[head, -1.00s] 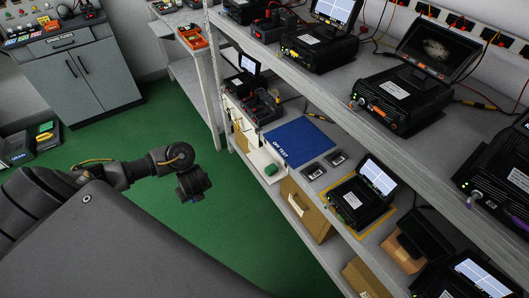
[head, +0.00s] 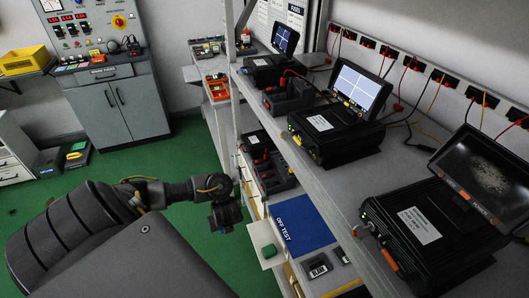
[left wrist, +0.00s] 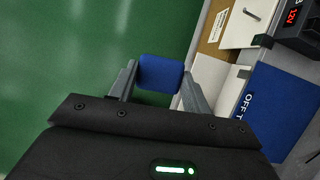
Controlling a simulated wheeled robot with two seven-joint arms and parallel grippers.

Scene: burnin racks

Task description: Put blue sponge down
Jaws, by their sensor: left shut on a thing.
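The blue sponge (left wrist: 160,72) is held between the two fingers of my left gripper (left wrist: 160,80) in the left wrist view, above the green floor and just outside the shelf edge. In the head view my left gripper (head: 224,217) hangs left of the rack, and the sponge is mostly hidden there. A blue mat marked OFF TEST (head: 308,224) lies on the lower shelf to the right of the gripper; it also shows in the left wrist view (left wrist: 283,108). My right gripper is not in view.
The upper shelf (head: 345,190) overhangs and carries black units with screens. The green floor to the left is open.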

